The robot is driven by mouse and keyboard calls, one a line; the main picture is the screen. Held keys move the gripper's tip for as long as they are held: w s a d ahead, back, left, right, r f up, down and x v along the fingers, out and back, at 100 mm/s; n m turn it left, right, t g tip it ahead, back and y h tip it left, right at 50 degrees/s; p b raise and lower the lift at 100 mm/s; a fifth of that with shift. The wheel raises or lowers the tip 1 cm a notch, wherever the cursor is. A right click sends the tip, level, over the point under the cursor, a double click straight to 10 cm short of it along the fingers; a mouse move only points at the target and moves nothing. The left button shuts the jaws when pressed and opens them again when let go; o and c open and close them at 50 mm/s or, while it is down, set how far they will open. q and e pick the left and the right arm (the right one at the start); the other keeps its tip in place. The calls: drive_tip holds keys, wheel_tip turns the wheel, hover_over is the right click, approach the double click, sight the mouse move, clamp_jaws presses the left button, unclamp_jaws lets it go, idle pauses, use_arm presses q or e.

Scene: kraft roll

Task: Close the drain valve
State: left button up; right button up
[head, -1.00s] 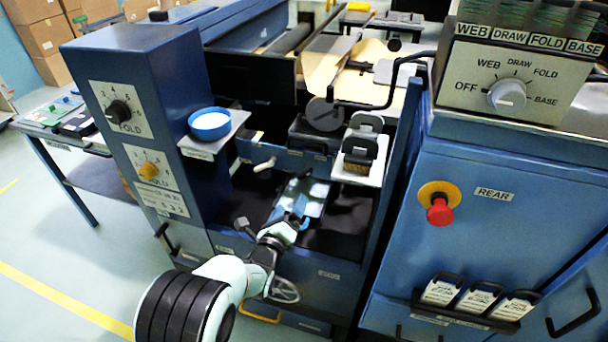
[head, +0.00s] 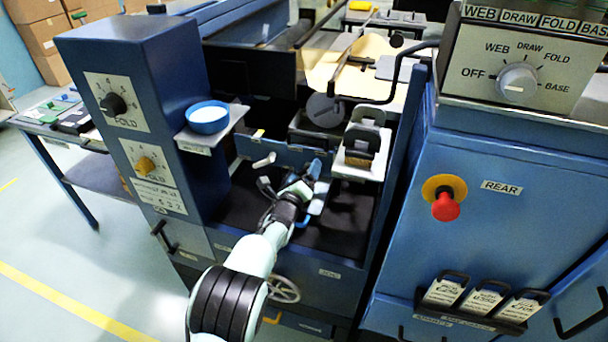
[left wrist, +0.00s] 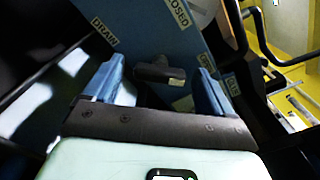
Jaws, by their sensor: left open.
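In the left wrist view, a dark bar-shaped handle (left wrist: 158,72) stands on a blue panel (left wrist: 140,22) with a "CLOSED" label; another label is hard to read. The handle sits between the two blue fingers of my left gripper (left wrist: 165,85), with gaps on both sides. The gripper is open and holds nothing. In the head view, my left gripper (head: 313,188) is inside the machine's recess, in front of the blue panel (head: 285,155). A pale lever (head: 264,161) sticks out of that panel left of the gripper; I cannot tell whether it is the same handle. My right gripper is not in view.
A blue bowl (head: 208,117) stands on a small shelf to the left. A pale bracket (head: 362,165) with dark holders is close on the right. A cabinet with a red button (head: 445,207) bounds the right side. A handwheel (head: 284,289) is below my arm.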

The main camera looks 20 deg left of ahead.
use_arm(q)
drive_tip(key=c, duration=1.1)
drive_tip(key=shift+o, duration=0.2)
